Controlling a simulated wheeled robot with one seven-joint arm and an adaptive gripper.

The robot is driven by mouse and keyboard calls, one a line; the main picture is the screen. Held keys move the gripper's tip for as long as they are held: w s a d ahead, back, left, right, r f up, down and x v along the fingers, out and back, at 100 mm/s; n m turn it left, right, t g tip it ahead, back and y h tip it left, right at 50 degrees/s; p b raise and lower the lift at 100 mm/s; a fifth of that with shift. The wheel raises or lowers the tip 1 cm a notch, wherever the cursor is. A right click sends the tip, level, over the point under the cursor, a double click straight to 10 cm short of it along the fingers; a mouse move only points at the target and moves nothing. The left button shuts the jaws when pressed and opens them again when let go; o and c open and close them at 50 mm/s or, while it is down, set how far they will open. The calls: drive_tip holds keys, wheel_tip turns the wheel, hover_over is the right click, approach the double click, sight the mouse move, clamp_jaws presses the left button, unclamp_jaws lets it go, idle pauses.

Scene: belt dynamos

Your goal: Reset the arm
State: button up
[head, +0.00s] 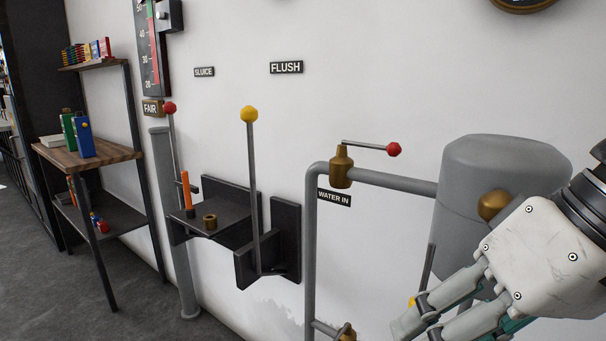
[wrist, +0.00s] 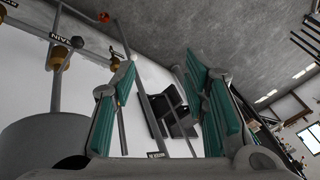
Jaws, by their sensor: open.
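My gripper (head: 425,322) is at the lower right of the head view, its pale body in front of a grey tank (head: 490,170) and its fingers pointing down and left. In the wrist view its two teal-padded fingers (wrist: 158,72) stand well apart with nothing between them. The dark end of my arm enters from the right edge of the head view. The lowest part of the fingers is cut off by the frame, and the fingers hide part of what is behind them.
A grey pipe with a brass valve (head: 341,168) and red-tipped lever runs to the tank. A yellow-knobbed lever (head: 250,115) and a red-knobbed lever (head: 169,108) stand left of it, near a dark wall bracket (head: 225,205). A shelf (head: 90,158) stands far left. Floor is clear at lower left.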

drive_tip(key=s+d+f+m+g+h, duration=0.25)
drive_tip(key=s+d+f+h, duration=0.25)
drive_tip(key=s+d+f, duration=0.35)
wheel_tip(320, 180, up, 32)
drive_tip(key=a+n+t+p, duration=0.1)
drive_tip(key=t+p, duration=0.2)
drive_tip(key=p, duration=2.8)
drive_tip(key=shift+a, duration=0.2)
drive_tip(key=shift+t, duration=0.25)
